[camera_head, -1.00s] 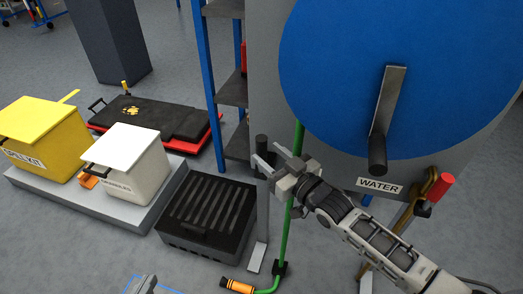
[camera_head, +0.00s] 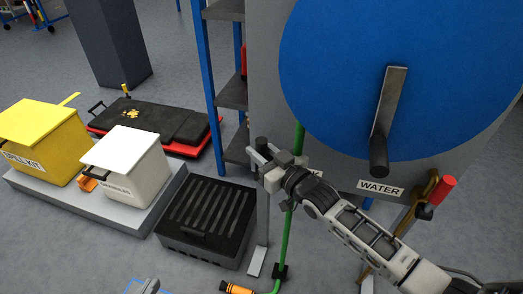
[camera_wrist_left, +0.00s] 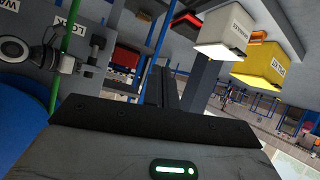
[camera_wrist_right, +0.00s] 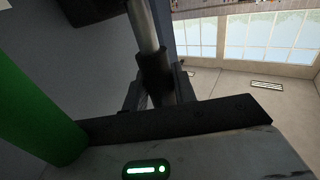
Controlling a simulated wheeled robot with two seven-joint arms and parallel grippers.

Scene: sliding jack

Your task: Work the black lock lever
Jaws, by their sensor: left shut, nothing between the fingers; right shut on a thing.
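The black lock lever shows its black grip (camera_head: 262,144) in the head view, at the left edge of the grey panel beside the blue disc. My right gripper (camera_head: 262,158) is at this grip, shut on it. In the right wrist view, the grey rod (camera_wrist_right: 144,28) runs into the black grip (camera_wrist_right: 154,72) between my right fingers (camera_wrist_right: 158,92). A "LOCK" label (camera_wrist_left: 68,22) shows in the left wrist view; my right arm mostly covers it in the head view.
The blue disc (camera_head: 400,60) carries a grey crank with a dark handle (camera_head: 379,155). A green pipe (camera_head: 287,235) runs down behind my right wrist. A red-handled valve (camera_head: 442,190) is at the right. A black slatted box (camera_head: 207,222) stands on the floor left of the panel.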

